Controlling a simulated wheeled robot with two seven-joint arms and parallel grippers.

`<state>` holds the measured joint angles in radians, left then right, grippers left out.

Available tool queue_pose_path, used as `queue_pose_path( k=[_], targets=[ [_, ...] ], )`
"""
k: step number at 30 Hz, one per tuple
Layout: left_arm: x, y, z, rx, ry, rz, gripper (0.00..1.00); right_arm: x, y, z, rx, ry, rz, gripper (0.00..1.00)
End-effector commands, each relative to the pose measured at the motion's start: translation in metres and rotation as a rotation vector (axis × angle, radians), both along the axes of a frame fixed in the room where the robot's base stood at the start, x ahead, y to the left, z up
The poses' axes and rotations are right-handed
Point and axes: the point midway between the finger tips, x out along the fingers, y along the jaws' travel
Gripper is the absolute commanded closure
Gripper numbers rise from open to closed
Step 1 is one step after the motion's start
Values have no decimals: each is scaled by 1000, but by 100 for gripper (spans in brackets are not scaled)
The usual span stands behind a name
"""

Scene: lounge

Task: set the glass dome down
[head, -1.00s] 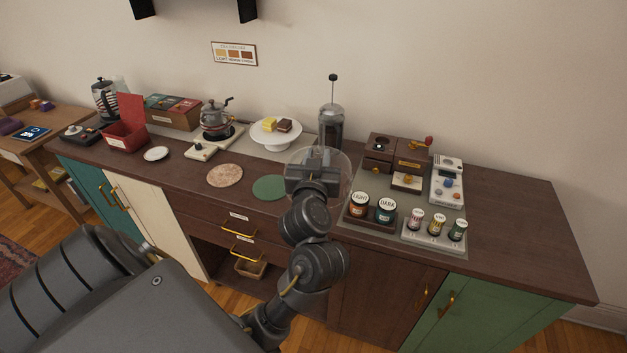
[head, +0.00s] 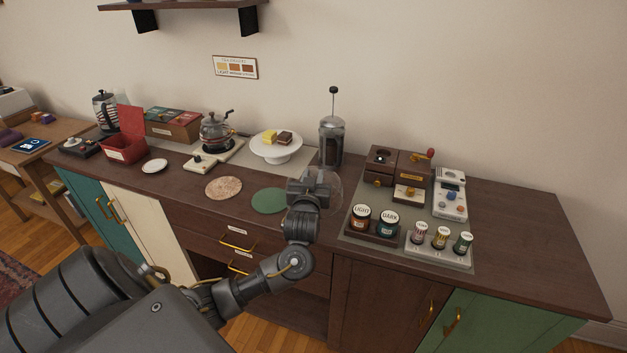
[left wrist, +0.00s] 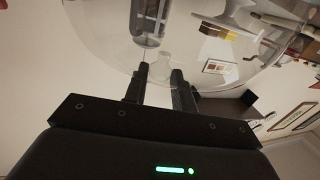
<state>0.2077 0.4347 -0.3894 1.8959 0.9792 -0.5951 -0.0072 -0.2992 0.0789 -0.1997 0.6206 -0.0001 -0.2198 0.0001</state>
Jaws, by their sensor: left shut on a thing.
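The clear glass dome (head: 334,196) is in front of the French press, just right of the green round mat (head: 269,201). It is partly hidden behind my left gripper (head: 314,181). I cannot tell whether its rim touches the counter. In the left wrist view the dome (left wrist: 95,38) fills the upper part, and its knob (left wrist: 163,68) is between the fingers of my left gripper (left wrist: 158,76), which is shut on it. My right gripper is not in view.
A white cake stand (head: 277,148) with cake pieces stands behind the green mat. The French press (head: 332,140) stands close behind the dome. A grey mat (head: 408,241) with jars and a grinder lies to the right. A speckled round mat (head: 223,188) lies left.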

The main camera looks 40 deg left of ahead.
Motion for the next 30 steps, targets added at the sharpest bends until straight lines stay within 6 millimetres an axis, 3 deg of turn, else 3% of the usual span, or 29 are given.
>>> queue_pose_path(
  k=[18,19,21,24,30],
  targets=[
    [0,1,-17,0,-6,2,100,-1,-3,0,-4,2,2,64],
    [0,0,-18,0,-4,2,72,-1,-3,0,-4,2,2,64],
    [0,0,-17,0,-4,2,63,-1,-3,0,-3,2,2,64],
    [0,0,-17,0,-4,2,52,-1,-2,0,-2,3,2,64],
    [0,0,-17,0,-4,2,52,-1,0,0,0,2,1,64]
  ],
)
